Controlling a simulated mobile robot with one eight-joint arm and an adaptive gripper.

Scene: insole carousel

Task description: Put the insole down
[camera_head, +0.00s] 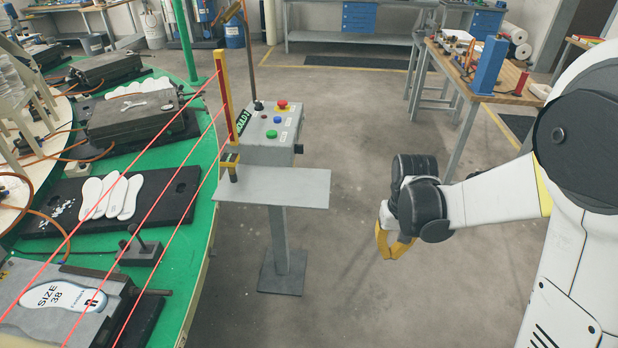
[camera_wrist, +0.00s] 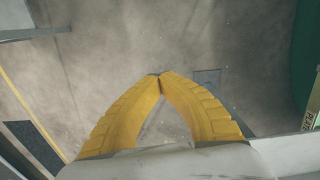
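My gripper (camera_head: 386,252) hangs over the open floor, right of the grey stand. In the wrist view its yellow fingers (camera_wrist: 160,77) meet at the tips, with only floor showing between them and no insole held. Several white insoles (camera_head: 110,196) lie side by side on a black tray (camera_head: 180,193) on the green carousel. Another white insole marked "SIZE 38" (camera_head: 65,296) lies on an open grey mould (camera_head: 30,325) at the lower left. I cannot tell which insole the task means.
A grey stand (camera_head: 300,188) with a bare shelf and a button box (camera_head: 270,135) stands beside the carousel (camera_head: 200,165). Red beams cross the carousel's edge from a yellow post (camera_head: 223,95). A wooden workbench (camera_head: 525,95) stands at the back right. The middle floor is clear.

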